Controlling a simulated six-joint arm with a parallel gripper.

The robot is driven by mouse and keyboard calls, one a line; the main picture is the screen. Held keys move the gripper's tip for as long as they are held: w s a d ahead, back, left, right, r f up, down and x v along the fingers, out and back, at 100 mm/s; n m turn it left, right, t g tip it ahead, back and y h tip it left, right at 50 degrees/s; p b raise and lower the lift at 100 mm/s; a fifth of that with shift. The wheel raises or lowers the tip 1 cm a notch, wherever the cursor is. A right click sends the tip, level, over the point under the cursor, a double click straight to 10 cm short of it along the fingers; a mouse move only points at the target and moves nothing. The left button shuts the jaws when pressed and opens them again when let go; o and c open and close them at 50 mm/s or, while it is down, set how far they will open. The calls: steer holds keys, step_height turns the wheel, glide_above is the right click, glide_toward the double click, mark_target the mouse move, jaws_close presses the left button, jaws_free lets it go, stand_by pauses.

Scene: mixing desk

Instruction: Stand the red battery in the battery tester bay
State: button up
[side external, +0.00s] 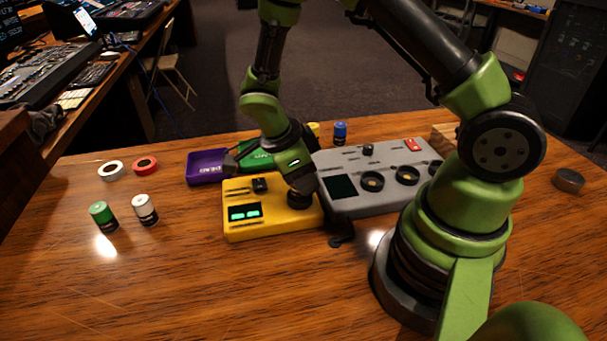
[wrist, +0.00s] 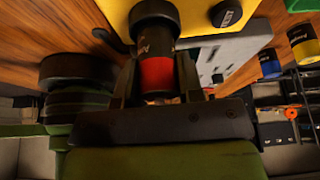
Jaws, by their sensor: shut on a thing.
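The red battery (wrist: 157,75), with a red band and a black labelled part, is between the two fingers of my gripper (wrist: 157,66) in the wrist view. The gripper is shut on it. The battery's far end meets a dark round collar (wrist: 153,12) on the yellow tester (side external: 262,222), which has a lit green display. I cannot tell how deep the battery sits in that bay. In the side view my gripper (side external: 302,182) is low over the tester's right part, above the dark collar (side external: 299,198); the battery is hidden there.
A grey unit (side external: 345,206) with round bays stands close right of the tester. Purple (side external: 206,170) and green (side external: 257,159) trays lie behind. Green (side external: 103,217) and white (side external: 145,210) batteries stand left; yellow (side external: 314,130) and blue (side external: 340,132) ones stand behind. The front desk is clear.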

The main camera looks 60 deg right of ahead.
steer(key=shift+f, duration=0.65)
steer(key=o, duration=0.7)
steer(key=v, duration=1.1)
stand_by(0.4)
